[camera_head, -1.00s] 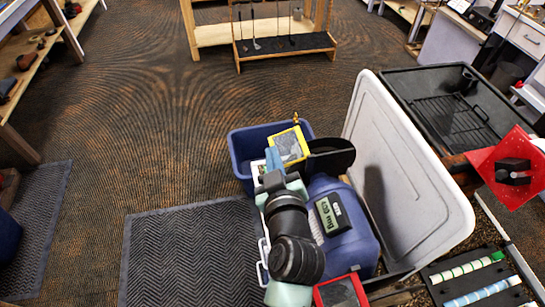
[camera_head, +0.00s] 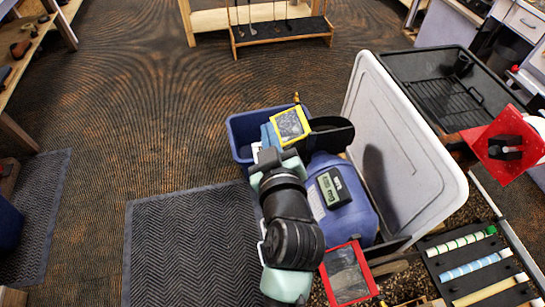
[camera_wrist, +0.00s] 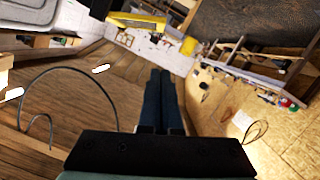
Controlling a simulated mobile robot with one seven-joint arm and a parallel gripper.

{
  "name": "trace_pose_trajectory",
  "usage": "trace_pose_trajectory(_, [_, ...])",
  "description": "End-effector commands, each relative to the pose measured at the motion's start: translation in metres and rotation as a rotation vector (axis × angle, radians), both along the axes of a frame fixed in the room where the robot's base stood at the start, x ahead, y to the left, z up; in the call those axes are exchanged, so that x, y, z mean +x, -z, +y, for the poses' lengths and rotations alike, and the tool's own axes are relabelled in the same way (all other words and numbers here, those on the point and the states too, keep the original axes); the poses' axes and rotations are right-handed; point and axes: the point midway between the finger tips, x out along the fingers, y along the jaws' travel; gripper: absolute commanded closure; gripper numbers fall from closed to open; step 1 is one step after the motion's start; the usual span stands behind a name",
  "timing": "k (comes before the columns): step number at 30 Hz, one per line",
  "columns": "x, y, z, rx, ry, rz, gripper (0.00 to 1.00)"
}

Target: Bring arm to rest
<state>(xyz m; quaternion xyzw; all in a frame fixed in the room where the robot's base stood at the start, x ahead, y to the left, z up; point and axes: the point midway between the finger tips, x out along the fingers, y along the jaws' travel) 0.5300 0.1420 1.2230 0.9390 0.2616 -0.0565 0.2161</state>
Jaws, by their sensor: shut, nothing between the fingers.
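My gripper (camera_wrist: 161,78) shows in the wrist view, with its two dark blue fingers side by side, shut and empty. The fingers point out over a brown wooden-looking surface and touch nothing that I can see. In the head view my arm reaches up the picture from the bottom centre, in front of a blue bin (camera_head: 242,143) and beside a blue rounded container (camera_head: 352,218). I cannot make out the fingers clearly in the head view.
A pale upright panel (camera_head: 405,140) and a black tray with a rack (camera_head: 440,95) stand to the right. Striped grips (camera_head: 470,268) lie on a black holder at lower right. A club rack (camera_head: 280,35) stands at the back. The floor mat (camera_head: 185,245) at left is clear.

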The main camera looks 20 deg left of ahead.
Motion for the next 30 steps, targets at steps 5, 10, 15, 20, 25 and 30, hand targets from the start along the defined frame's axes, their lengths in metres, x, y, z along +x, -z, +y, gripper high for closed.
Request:
trace_pose_trajectory(5, [-0.028, -0.004, -0.016, 0.002, 0.003, -0.004, 1.00])
trace_pose_trajectory(10, [-0.049, -0.011, -0.028, 0.003, 0.001, -0.004, 1.00])
trace_pose_trajectory(15, [-0.060, -0.015, -0.033, 0.002, 0.000, -0.004, 1.00])
trace_pose_trajectory(20, [-0.063, -0.017, -0.034, 0.002, -0.001, -0.004, 1.00])
trace_pose_trajectory(25, [-0.061, -0.021, -0.035, 0.005, 0.004, -0.010, 1.00])
trace_pose_trajectory(30, [-0.039, -0.074, -0.049, 0.056, 0.084, -0.114, 1.00])
